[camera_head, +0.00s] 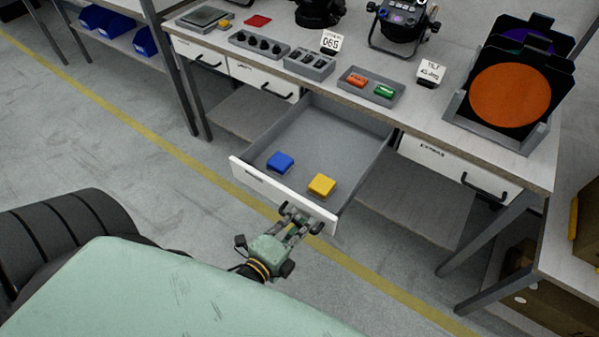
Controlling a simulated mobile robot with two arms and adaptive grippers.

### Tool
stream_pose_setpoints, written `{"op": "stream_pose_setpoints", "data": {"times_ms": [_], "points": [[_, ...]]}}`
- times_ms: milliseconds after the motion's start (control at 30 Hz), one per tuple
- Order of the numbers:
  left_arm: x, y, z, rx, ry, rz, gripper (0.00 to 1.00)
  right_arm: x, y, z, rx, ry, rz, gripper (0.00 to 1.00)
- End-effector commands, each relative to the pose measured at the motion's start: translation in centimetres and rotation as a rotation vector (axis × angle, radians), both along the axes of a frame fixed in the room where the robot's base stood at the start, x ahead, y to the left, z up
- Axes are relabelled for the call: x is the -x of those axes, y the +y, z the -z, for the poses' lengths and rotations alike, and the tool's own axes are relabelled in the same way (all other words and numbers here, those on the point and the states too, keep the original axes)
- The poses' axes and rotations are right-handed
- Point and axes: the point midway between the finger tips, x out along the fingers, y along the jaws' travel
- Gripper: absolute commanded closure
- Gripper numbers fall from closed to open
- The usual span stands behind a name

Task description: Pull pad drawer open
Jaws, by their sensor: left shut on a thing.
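The pad drawer (262,186) stands pulled out from under the workbench, showing its grey inside and white front panel. A blue pad (281,162) and a yellow pad (321,185) lie in it near the front. My left gripper (297,218) is at the right part of the drawer front, shut on the drawer handle, which is mostly hidden by the fingers. My right gripper is not in view.
The workbench (452,120) carries a tray (371,91) with red and green items, lamps, label cards and a rack with an orange disc (510,95). Closed drawers (455,165) flank the open one. Blue bins (146,41) sit at upper left.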

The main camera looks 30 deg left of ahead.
Motion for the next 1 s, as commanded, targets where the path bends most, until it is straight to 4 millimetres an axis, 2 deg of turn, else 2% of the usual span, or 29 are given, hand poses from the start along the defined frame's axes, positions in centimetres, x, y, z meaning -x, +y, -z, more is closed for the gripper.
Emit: {"op": "stream_pose_setpoints", "data": {"times_ms": [267,300,500,833,1000], "points": [[0.0,0.0,0.1,-0.001,0.002,-0.001,1.0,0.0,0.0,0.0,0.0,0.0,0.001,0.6],[0.0,0.0,0.1,-0.001,0.002,-0.001,0.89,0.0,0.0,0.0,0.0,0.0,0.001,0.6],[0.0,0.0,0.0,0.0,0.001,-0.001,0.72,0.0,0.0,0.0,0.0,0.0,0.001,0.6],[0.2,0.0,0.0,0.0,0.001,0.0,0.72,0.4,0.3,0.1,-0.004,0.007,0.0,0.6],[2.2,0.1,-0.3,0.001,0.004,-0.001,0.72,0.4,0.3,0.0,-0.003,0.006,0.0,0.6]]}}
